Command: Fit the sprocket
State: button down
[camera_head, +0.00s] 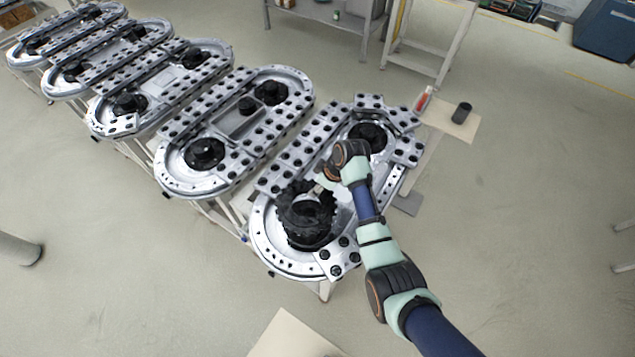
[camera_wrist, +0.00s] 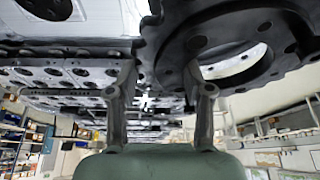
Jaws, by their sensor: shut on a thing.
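The sprocket is a black toothed ring (camera_head: 290,217) over the near end of the nearest ring track (camera_head: 270,238). It also fills the upper right of the wrist view (camera_wrist: 170,35), with a large centre hole and smaller holes around it. My gripper (camera_head: 322,182) reaches the sprocket's far right side. In the wrist view my gripper (camera_wrist: 160,68) is shut on the sprocket's rim. The near hub is mostly hidden by the sprocket; I cannot tell whether the two touch. The far hub (camera_head: 367,137) carries a black round part.
Several similar tracks (camera_head: 235,130) stand in a row to the left, close to this one. A board at the right (camera_head: 440,117) holds a black cylinder (camera_head: 461,112) and a red-and-white bottle (camera_head: 424,99). A metal table (camera_head: 335,20) stands behind.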

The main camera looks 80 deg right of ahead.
jog(key=shift+r+p, duration=0.15)
jog(key=shift+p, duration=0.15)
notch_tip(320, 180, down, 6)
jog(key=b, duration=0.4)
jog(key=shift+p, duration=0.3)
dwell(1.6)
jog(key=shift+f+b, duration=0.6)
jog(key=shift+f, duration=0.15)
jog(key=shift+r, duration=0.2)
jog(key=shift+r+p, duration=0.35)
jog(key=shift+p, duration=0.25)
jog(key=shift+f, duration=0.55)
dwell(1.8)
